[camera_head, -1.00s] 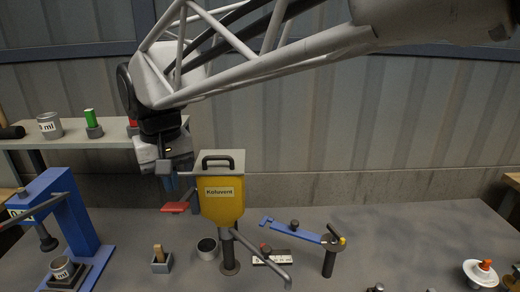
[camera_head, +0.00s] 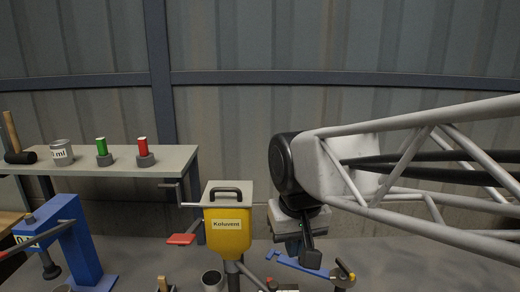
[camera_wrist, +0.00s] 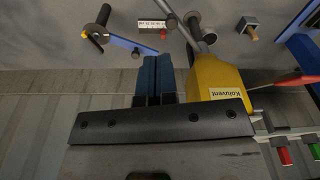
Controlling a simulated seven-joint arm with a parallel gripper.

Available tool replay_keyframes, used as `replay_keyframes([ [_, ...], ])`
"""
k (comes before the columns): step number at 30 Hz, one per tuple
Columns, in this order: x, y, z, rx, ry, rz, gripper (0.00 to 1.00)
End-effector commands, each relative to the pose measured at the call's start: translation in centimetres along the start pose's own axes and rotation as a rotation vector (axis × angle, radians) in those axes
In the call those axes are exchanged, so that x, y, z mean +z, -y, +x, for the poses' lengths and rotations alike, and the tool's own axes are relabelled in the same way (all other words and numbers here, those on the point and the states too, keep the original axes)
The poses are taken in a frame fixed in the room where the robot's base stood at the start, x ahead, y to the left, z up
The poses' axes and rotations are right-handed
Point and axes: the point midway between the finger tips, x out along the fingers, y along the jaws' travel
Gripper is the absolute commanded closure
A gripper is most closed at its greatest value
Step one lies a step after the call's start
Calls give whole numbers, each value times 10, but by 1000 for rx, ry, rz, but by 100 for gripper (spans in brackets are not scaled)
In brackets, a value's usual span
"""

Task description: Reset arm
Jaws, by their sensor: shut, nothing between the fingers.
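My gripper (camera_wrist: 159,75) shows in the wrist view as two blue fingers side by side, shut with nothing between them. In the head view my gripper (camera_head: 292,246) hangs below the wrist, partly hidden, to the right of the yellow Koluvent dispenser (camera_head: 227,232). The dispenser also shows in the wrist view (camera_wrist: 218,78), just right of the fingers. A blue bar on a stand (camera_head: 298,264) lies below and behind the gripper in the picture, partly covered by it.
A shelf (camera_head: 122,173) at the left bears a can (camera_head: 62,152), a green piece (camera_head: 101,147), a red piece (camera_head: 143,147) and a black-headed hammer (camera_head: 20,157). A blue press (camera_head: 77,245) stands at the lower left. The wall behind is clear.

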Motion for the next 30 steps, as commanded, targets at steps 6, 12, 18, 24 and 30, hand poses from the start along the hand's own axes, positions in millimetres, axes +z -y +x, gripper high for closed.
replay_keyframes([
  [6,35,-39,12,13,-33,78,100],
  [12,69,-68,25,28,-62,143,100],
  [18,100,-89,38,43,-87,201,100],
  [24,117,-99,46,52,-101,232,100],
  [30,121,-100,48,54,-104,238,100],
])
